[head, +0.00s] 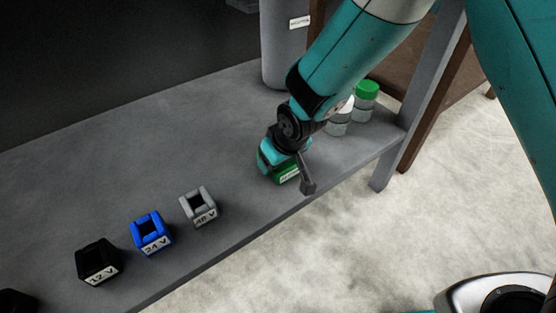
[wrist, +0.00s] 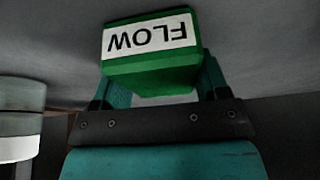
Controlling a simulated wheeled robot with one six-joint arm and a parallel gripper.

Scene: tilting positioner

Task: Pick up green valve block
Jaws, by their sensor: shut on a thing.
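The green valve block (wrist: 155,72) carries a white label reading FLOW, which appears upside down in the wrist view. My gripper (wrist: 160,88) is shut on it, with a finger on each side of the block. In the head view the green block (head: 288,173) shows only in part below my gripper (head: 280,165), over the grey bench near its front edge. My wrist hides the rest of the block. I cannot tell whether its underside touches the bench.
A grey block labelled 48 V (head: 204,216), a blue block labelled 24 V (head: 155,243) and a black block labelled 12 V (head: 101,268) stand left on the bench (head: 120,170). A green-capped jar (head: 365,98) and a white-topped jar (head: 338,124) stand behind my wrist.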

